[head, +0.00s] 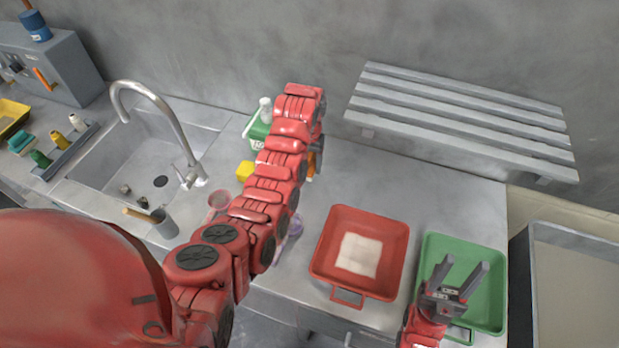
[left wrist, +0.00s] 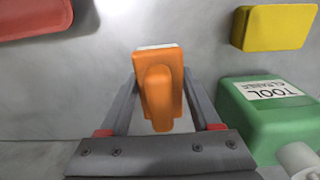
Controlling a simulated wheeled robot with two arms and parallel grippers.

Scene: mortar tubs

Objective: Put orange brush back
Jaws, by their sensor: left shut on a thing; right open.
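In the left wrist view, an orange brush (left wrist: 162,88) with a pale strip at its far edge sits between the fingers of my left gripper (left wrist: 158,92), which is shut on it. In the head view, only a small orange patch of the brush (head: 311,166) shows beside the end of my left arm; that arm hides the left gripper. My right gripper (head: 465,264) is open and empty, seen over the green tub (head: 431,247).
A red tub (head: 386,229) holds a white square. A sink (head: 114,153) with a tap lies left, a slatted shelf (head: 460,112) on the wall.

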